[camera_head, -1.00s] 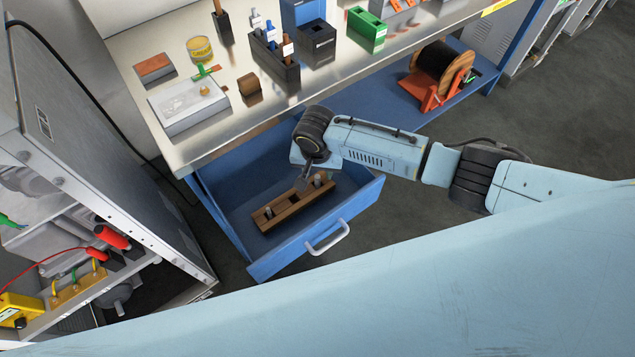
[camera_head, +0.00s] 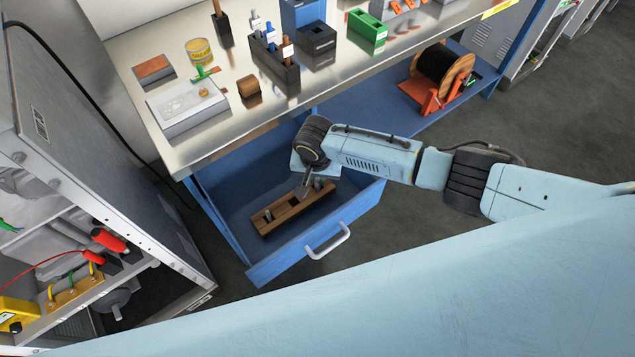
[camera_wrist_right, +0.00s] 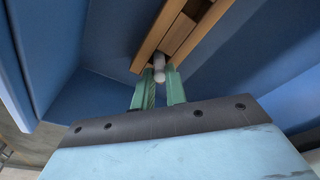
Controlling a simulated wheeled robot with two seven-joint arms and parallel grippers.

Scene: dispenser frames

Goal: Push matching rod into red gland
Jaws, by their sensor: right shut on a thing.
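A wooden rack (camera_head: 280,217) lies in the open blue drawer. Pale grey rods stand in it, one near its left end (camera_head: 268,214) and one near its right end (camera_head: 318,184). My right gripper (camera_head: 303,191) reaches down to the rack from above. In the right wrist view its green fingers (camera_wrist_right: 158,88) are shut on a pale rod (camera_wrist_right: 159,70) at the rack. A red cylindrical part (camera_head: 108,239) with a black end is in the open cabinet at left; I cannot tell whether it is the red gland. My left gripper is not in view.
The blue drawer (camera_head: 262,272) has a white handle (camera_head: 329,243) at its front. The bench top (camera_head: 213,140) above holds several boxes, a yellow can (camera_head: 199,50) and a grey box (camera_head: 187,106). A cable reel (camera_head: 440,68) sits on the lower shelf.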

